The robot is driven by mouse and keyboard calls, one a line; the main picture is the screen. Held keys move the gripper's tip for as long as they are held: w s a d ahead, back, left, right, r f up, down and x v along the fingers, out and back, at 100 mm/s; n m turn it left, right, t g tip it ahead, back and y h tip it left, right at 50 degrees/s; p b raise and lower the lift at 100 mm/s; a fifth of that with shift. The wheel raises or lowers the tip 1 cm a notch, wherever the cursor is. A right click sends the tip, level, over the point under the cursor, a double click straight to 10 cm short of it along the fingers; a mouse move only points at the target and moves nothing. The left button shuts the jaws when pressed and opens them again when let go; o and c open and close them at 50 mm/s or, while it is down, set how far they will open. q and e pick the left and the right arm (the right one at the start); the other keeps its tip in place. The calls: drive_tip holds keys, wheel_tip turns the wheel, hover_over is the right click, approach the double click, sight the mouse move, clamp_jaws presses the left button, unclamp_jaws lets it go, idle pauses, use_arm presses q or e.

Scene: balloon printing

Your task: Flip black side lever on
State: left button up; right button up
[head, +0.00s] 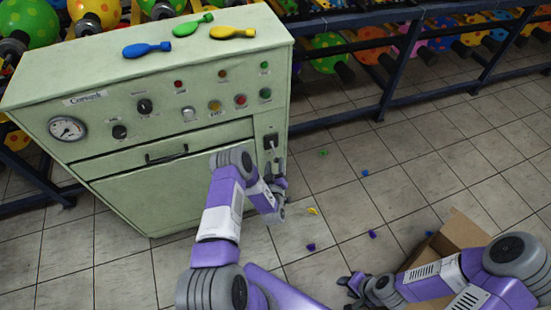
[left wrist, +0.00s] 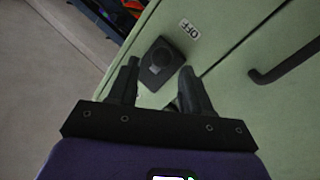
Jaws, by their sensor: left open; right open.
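The black side lever (head: 271,141) is on the right part of the green machine's front (head: 120,190), below the button rows. In the left wrist view its dark square base and rounded black knob (left wrist: 163,60) lie just past my fingertips, next to a white OFF label (left wrist: 190,28). My left gripper (head: 276,172) is just below the lever in the head view. In the left wrist view its jaws (left wrist: 157,78) are apart, with the lever between and beyond them; I cannot tell whether they touch. My right gripper (head: 352,285) is open and empty, low over the floor.
A cardboard box (head: 455,232) stands on the floor near my right arm. Blue, green and yellow balloons (head: 233,32) lie on the machine top. Small coloured pieces (head: 372,233) lie on the tiles. Balloon racks (head: 385,85) line the back.

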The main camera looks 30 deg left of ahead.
sight(275, 160)
use_arm(q)
drive_tip(key=shift+b+x, duration=0.6)
drive_tip(key=shift+x, duration=1.7)
drive_tip(key=shift+c, duration=0.3)
clamp_jaws()
